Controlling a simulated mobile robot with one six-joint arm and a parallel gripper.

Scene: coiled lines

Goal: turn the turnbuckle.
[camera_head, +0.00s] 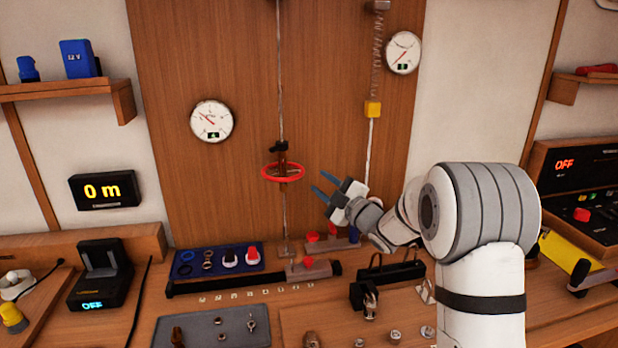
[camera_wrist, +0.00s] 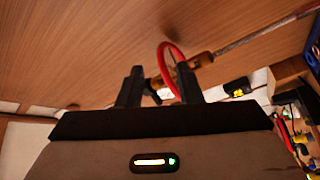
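The turnbuckle (camera_head: 282,160) is a brownish body on a thin vertical rod in front of the wooden panel, with a red ring (camera_head: 283,178) around it like a handwheel. In the wrist view the red ring (camera_wrist: 168,52) and the turnbuckle's bronze body (camera_wrist: 204,58) show beyond the fingers, partly hidden by them. My gripper (camera_head: 321,184) is open and empty, a little right of and slightly below the ring, its blue fingers pointing left toward it. In the wrist view my gripper's (camera_wrist: 160,80) fingers stand apart, with no clear contact on the ring.
Two round gauges (camera_head: 211,121) (camera_head: 403,52) hang on the panel. Below, the bench holds a blue tray (camera_head: 186,272), red-knobbed fittings (camera_head: 312,237) and a black rack (camera_head: 400,271). A display (camera_head: 103,190) reads "0 m".

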